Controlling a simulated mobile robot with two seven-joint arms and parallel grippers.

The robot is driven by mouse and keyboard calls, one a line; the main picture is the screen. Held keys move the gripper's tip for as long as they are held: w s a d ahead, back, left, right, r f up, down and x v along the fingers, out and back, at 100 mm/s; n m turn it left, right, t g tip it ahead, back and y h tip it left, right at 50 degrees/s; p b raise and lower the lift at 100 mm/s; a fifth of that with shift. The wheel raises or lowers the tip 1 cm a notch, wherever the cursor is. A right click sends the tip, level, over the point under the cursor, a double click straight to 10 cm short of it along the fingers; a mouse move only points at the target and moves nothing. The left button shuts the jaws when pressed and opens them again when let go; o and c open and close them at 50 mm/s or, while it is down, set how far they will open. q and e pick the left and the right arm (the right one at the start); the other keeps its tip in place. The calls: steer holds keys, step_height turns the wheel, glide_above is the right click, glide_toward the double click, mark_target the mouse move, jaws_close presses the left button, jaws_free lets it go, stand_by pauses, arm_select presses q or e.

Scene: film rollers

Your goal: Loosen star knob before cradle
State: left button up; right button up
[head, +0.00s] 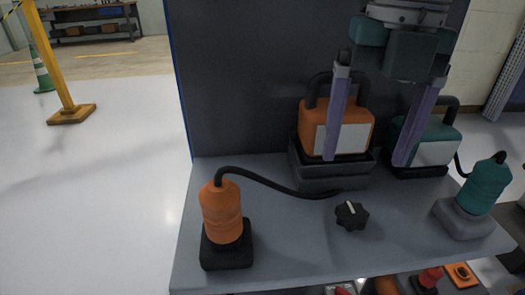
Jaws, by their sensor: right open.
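A black star knob (351,215) with a pale line on its top sits on the grey shelf (285,258). It is in front of the dark grey cradle (318,184) that holds an orange box with a black handle (312,118). My right gripper (366,160) comes down from the top right. Its two purple fingers are spread wide and empty, one in front of the orange box and one in front of the teal box. In the picture the fingertips are above the knob and apart from it. My left gripper is not in view.
A teal box (442,135) stands on a dark base at right. An orange handset (222,212) stands in a black holder at left, its black cable running to the cradle. A teal handset (485,188) stands in a grey holder at right. A dark panel (240,90) rises behind.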

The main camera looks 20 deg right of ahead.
mark_target(353, 212)
steer(key=f, duration=0.3)
steer(key=f+b, duration=0.1)
steer(key=f, duration=0.6)
steer(key=shift+s+d+b, duration=0.15)
steer(key=shift+d+b, duration=0.15)
steer(key=shift+b, duration=0.1)
jaws_close()
